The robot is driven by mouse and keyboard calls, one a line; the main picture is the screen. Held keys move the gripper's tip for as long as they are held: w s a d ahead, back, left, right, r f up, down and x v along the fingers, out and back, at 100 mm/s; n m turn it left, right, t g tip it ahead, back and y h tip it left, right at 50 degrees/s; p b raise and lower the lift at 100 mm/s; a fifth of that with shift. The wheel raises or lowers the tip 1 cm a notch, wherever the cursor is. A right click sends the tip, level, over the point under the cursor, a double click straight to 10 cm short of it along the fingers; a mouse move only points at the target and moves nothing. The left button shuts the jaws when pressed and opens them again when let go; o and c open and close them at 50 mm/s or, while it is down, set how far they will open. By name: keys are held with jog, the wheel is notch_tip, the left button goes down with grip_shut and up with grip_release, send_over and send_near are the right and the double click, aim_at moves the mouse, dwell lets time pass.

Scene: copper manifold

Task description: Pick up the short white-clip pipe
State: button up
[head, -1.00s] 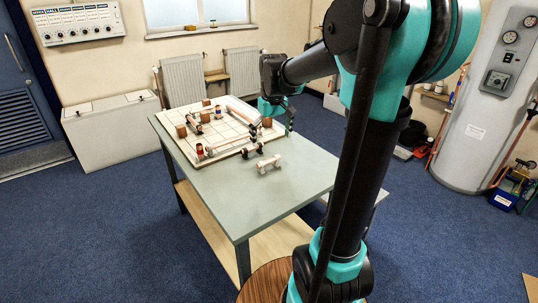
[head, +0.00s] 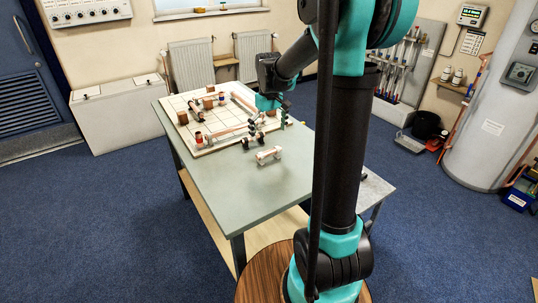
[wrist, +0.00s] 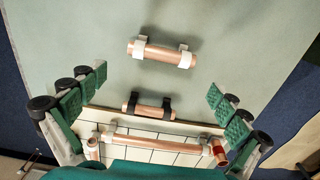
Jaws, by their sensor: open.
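The short white-clip pipe (head: 268,155) is a copper tube with two white clips. It lies on the bare green-grey table top, in front of the white grid board. In the wrist view the same pipe (wrist: 160,53) lies crosswise beyond my fingertips, nearly centred between them. My gripper (head: 270,115) is above the board's near right corner, behind the pipe. In the wrist view my gripper (wrist: 158,85) is open and empty, its green finger pads wide apart. A short black-clip pipe (wrist: 148,106) lies nearer, between the fingers in the picture; it also shows in the head view (head: 253,139).
The white grid board (head: 180,109) carries several copper pipes and brown blocks. A copper pipe with a red band (wrist: 216,150) is near my right finger in the wrist view. The table's front part (head: 225,200) is clear.

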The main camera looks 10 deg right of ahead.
jog(key=shift+s+f, duration=0.15)
jog(key=shift+f, duration=1.85)
jog(key=shift+s+f, duration=0.1)
jog(key=shift+f, duration=1.85)
jog(key=c, duration=0.9)
jog(key=shift+o, duration=0.2)
jog(key=shift+r, duration=0.1)
